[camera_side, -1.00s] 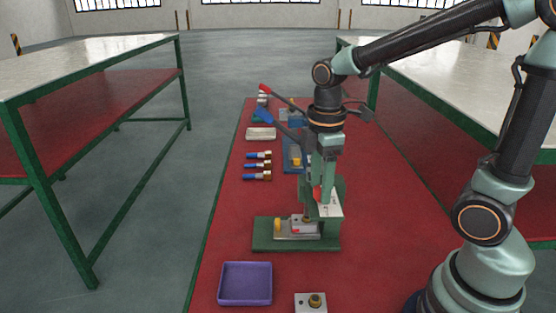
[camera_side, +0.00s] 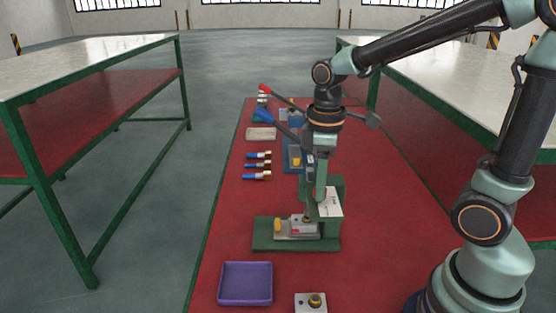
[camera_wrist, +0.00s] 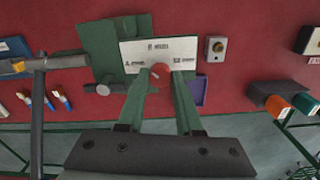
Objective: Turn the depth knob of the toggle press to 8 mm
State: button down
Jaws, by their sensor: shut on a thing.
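The toggle press stands on its green base (camera_side: 262,240), with a white panel (camera_side: 332,203) on its frame. In the wrist view the white panel (camera_wrist: 130,52) faces the camera, with lettering too small to read. A small red knob (camera_wrist: 160,69) shows between the fingertips at the panel's lower edge. My gripper (camera_side: 317,198) points down at the press and is shut on this knob. In the wrist view both fingers of my gripper (camera_wrist: 163,73) reach to its sides. In the side view the fingers hide the knob. Its depth reading cannot be made out.
A purple tray (camera_side: 245,300) and a metal block with a brass fitting (camera_side: 315,300) stand in front of the press. Several blue-handled tools (camera_side: 257,165) lie behind on the red mat (camera_side: 385,210). Right of the press is clear mat.

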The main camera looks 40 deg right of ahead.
jog(key=m, duration=0.4)
jog(key=shift+m, duration=0.3)
jog(key=m, duration=0.4)
jog(key=shift+m, duration=0.3)
jog(key=c, duration=0.6)
grip_release()
jog(key=shift+r, duration=0.1)
notch_tip(320, 180, up, 12)
